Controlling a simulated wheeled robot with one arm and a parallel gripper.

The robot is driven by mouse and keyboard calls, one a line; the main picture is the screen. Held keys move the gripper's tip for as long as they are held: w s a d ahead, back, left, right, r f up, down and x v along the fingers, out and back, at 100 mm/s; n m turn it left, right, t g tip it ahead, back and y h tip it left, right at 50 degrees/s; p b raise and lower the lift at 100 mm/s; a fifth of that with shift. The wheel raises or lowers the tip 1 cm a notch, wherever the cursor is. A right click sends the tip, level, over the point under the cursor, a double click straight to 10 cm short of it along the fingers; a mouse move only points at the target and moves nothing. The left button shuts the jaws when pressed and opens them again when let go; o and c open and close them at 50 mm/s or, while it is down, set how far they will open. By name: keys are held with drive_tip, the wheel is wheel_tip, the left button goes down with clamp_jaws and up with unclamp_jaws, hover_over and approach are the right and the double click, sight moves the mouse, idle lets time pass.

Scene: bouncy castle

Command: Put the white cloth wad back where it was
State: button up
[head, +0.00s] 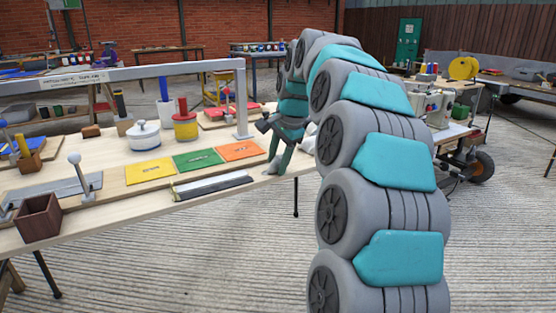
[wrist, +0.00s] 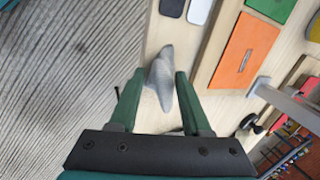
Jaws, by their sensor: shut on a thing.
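The white cloth wad (wrist: 160,82), greyish and crumpled with a pointed end, is between the two green fingers of my gripper (wrist: 160,73) in the wrist view. My gripper is shut on it. In the head view my gripper (head: 278,170) points down at the right end of the wooden table (head: 215,190), close to its front edge. There the wad is mostly hidden by the fingers. I cannot tell whether it touches the tabletop.
Yellow (head: 150,171), green (head: 198,158) and orange (head: 240,151) panels lie left of my gripper. A pale and dark strip (head: 212,185) lies in front of them. A grey metal frame (head: 242,100) stands behind. The floor (wrist: 55,75) shows past the table edge.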

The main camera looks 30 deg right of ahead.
drive_tip(key=o, duration=1.2)
drive_tip(key=v, duration=1.2)
drive_tip(key=s+a+f+n+g, duration=0.3)
drive_tip(key=s+a+f+n, duration=0.6)
drive_tip(key=s+a+f, duration=0.5)
drive_tip(key=s+a+f+n+g, duration=0.1)
drive_tip(key=s+f+n, duration=0.1)
drive_tip(key=s+f, duration=0.3)
drive_tip(key=s+a+f+n+g, duration=0.1)
drive_tip(key=s+a+f+n, duration=0.1)
drive_tip(key=s+f, duration=0.3)
drive_tip(key=s+a+f+n, duration=0.2)
drive_tip(key=s+f, duration=0.3)
drive_tip(key=s, duration=0.6)
drive_tip(key=shift+s+f+n+g+h, duration=0.1)
drive_tip(key=shift+f+n+g+h, duration=0.15)
drive_tip(key=shift+n+g, duration=0.2)
